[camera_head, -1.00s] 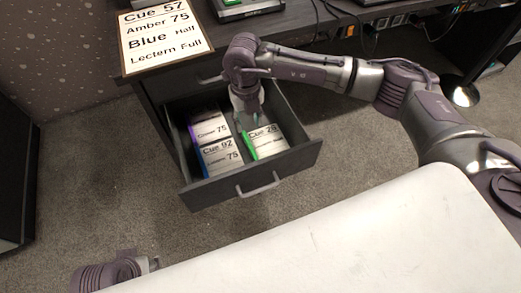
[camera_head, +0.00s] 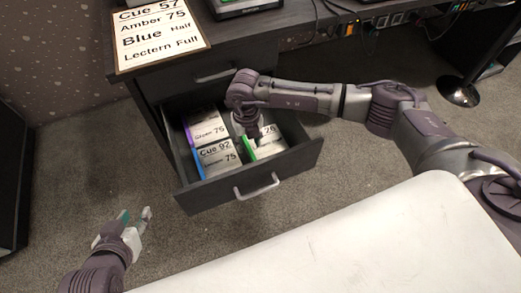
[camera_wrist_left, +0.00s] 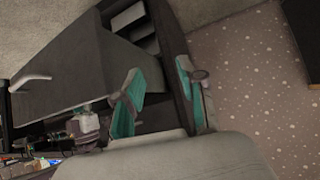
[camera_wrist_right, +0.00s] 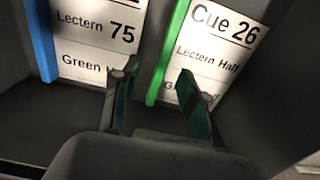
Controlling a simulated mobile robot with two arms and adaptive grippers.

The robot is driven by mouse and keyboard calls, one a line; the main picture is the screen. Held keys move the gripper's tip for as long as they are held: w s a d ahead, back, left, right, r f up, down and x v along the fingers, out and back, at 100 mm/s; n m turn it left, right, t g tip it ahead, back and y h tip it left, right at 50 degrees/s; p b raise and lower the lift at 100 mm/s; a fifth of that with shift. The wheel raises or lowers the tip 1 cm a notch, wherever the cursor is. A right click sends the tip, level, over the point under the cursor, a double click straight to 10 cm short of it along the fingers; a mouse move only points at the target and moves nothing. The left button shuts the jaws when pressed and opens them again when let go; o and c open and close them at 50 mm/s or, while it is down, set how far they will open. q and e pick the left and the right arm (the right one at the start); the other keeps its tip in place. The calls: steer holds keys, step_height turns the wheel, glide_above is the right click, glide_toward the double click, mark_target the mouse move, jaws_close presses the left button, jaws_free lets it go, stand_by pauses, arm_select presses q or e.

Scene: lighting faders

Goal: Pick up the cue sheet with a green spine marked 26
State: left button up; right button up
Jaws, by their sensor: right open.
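The cue sheet with the green spine, marked Cue 26 (camera_wrist_right: 222,48), lies in the right part of the open drawer (camera_head: 296,158). In the head view it (camera_head: 270,146) is partly hidden by my right gripper (camera_head: 248,140). In the right wrist view my right gripper (camera_wrist_right: 158,80) is open and its fingers straddle the line of the green spine, one to each side; contact cannot be told. My left gripper (camera_head: 132,222) is away from the drawer, over the floor at lower left. In the left wrist view my left gripper (camera_wrist_left: 162,88) is open and empty.
A blue-spined sheet, Cue 92 (camera_head: 218,158), lies left of it, with a purple-spined sheet (camera_head: 206,124) behind. The drawer walls stand close around them. A framed cue card (camera_head: 160,35) rests on the desk. A lamp base (camera_head: 458,92) stands at the right.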

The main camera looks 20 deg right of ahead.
mark_target(251, 151)
steer(key=f, duration=0.2)
steer(key=f+b, duration=0.1)
steer(key=f, duration=0.1)
steer(key=shift+d, duration=0.25)
steer(key=shift+f, duration=0.15)
arm_select(q)
steer(key=w+d+r+t+h, duration=0.1)
steer(key=w+r+t, duration=0.2)
steer(key=w+r, duration=0.1)
steer(key=shift+d+r+t, duration=0.3)
steer(key=shift+d, duration=0.1)
arm_select(e)
steer(key=shift+c, duration=0.4)
jaws_close()
